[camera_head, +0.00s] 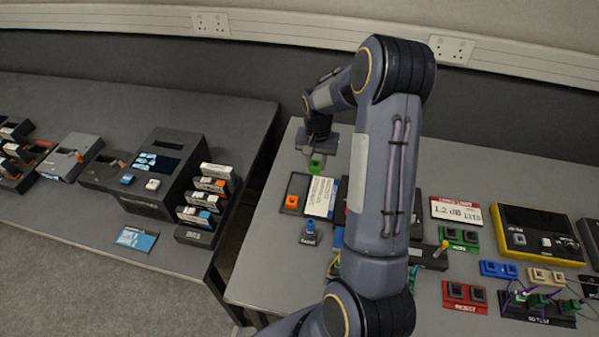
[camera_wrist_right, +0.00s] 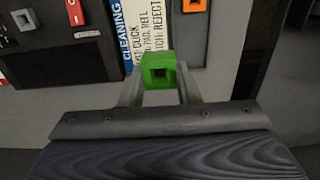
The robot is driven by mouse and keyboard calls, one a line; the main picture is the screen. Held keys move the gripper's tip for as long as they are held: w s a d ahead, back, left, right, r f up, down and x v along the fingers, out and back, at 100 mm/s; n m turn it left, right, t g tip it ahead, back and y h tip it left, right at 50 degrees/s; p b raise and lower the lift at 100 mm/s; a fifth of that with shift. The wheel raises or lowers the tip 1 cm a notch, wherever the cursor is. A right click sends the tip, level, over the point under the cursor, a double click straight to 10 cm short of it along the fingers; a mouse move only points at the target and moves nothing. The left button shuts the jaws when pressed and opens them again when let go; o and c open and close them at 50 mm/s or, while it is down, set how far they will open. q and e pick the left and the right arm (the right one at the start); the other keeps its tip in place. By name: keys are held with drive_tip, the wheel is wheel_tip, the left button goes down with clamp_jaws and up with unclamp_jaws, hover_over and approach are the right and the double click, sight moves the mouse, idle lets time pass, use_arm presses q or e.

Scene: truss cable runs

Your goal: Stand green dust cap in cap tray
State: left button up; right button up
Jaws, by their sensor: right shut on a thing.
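The green dust cap (camera_head: 316,166) is a small bright green block with a square dark hole. My right gripper (camera_head: 317,152) is shut on it and holds it near the back left of the right-hand table. In the right wrist view the cap (camera_wrist_right: 158,68) sits between the two fingertips (camera_wrist_right: 160,92), its hole facing the camera. A small dark tray (camera_head: 297,183) with an orange cap (camera_head: 291,202) at its front lies just below and left; it looks like the cap tray, though no label is readable. My left gripper is not in view.
A blue-and-white cleaning card (camera_head: 320,196) lies right beside the dark tray. A blue cap on a small stand (camera_head: 310,232) is in front. My right arm hides the table's middle. A green block (camera_head: 458,238) and red block (camera_head: 464,297) stand right. A gap separates the two tables.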

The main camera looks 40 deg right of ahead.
drive_tip(key=w+f+b, duration=0.2)
drive_tip(key=w+f, duration=0.4)
drive_tip(key=w, duration=0.1)
drive_tip(key=shift+a+f+b, duration=0.1)
drive_tip(key=shift+f+b, duration=0.3)
wheel_tip(320, 180, down, 3)
drive_tip(key=shift+w+f+b, duration=0.15)
drive_tip(key=shift+f+b, duration=0.05)
drive_tip(key=shift+b, duration=0.6)
drive_tip(key=shift+r, duration=0.1)
drive_tip(key=shift+f+b, duration=0.55)
drive_tip(key=shift+f, duration=0.05)
drive_tip(key=o, duration=0.9)
drive_tip(key=shift+o, duration=0.2)
